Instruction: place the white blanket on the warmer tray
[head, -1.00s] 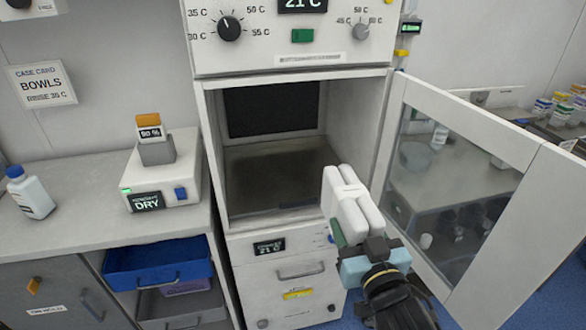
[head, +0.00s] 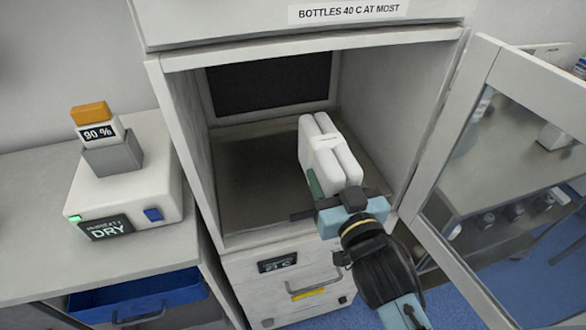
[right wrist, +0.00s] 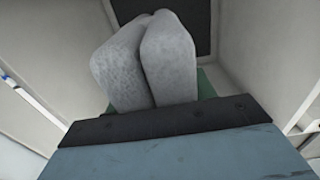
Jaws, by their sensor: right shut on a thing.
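The white blanket (head: 327,150) is a folded bundle with a band round it. It is at the right part of the warmer's opening, over the brown tray floor (head: 245,175). My right gripper (head: 330,200) is shut on the blanket's near end; its fingers are mostly hidden. The blanket also fills the middle of the right wrist view (right wrist: 145,65), where it looks grey. I cannot tell whether the blanket touches the tray. A green patch shows beside the blanket's lower edge. My left gripper is not in view.
The warmer's glass door (head: 500,170) stands open on the right, close to my right arm. The chamber's right wall (head: 385,110) is beside the blanket. The left part of the tray floor is clear. A white device reading DRY (head: 125,195) stands on the left counter.

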